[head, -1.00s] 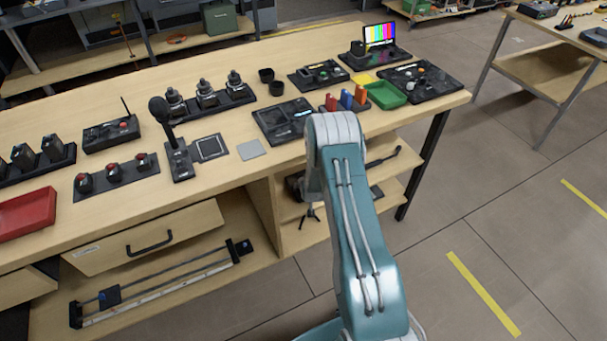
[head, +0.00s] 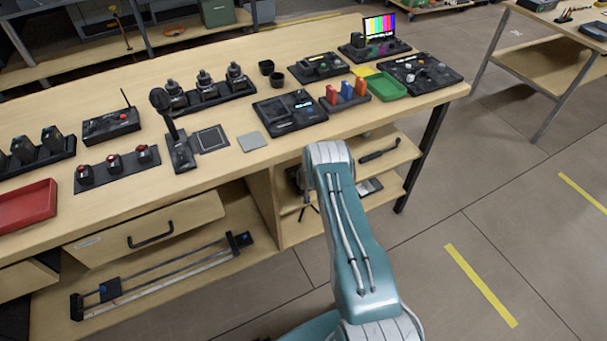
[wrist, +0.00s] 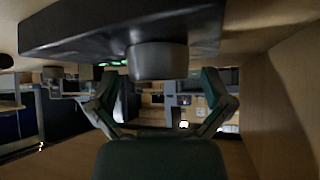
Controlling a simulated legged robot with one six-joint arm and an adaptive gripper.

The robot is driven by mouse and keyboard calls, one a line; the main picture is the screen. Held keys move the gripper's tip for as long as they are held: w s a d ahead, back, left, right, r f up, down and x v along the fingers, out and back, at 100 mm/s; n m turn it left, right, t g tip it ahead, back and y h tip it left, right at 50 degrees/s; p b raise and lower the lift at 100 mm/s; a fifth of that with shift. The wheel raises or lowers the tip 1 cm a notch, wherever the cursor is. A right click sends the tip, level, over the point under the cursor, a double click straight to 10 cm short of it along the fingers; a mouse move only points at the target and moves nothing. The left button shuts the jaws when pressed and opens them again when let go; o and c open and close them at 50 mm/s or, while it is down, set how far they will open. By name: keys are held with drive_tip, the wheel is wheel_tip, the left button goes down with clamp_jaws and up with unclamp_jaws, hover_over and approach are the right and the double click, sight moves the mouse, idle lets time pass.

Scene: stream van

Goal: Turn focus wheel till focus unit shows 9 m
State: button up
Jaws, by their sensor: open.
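A dark unit (wrist: 75,28) fills the top of the wrist view, close to the camera. A grey round wheel (wrist: 158,61) stands out from it, and small green lit marks (wrist: 114,63) show beside the wheel. My gripper (wrist: 160,88) is open, one finger on each side of the wheel in the picture; I cannot tell whether either touches it. In the head view my gripper is hidden behind my arm. A black unit with a small lit display (head: 290,112) lies near the bench's front edge; I cannot read its value or confirm it is the focus unit.
Red, blue and orange pieces (head: 346,90) and a green tray (head: 386,87) are right of the black unit. A knobbed panel (head: 421,74) sits at the bench's right end. A wood panel (wrist: 285,90) borders the wrist view's right.

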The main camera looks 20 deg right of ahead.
drive_tip(key=shift+w+d+f, duration=0.1)
drive_tip(key=shift+f, duration=0.05)
drive_tip(key=c, duration=1.1)
drive_tip(key=shift+f+n+y, duration=0.15)
drive_tip(key=shift+n+y, duration=0.65)
drive_tip(key=shift+n, duration=0.2)
drive_tip(key=o, duration=1.1)
drive_tip(key=shift+r, duration=0.2)
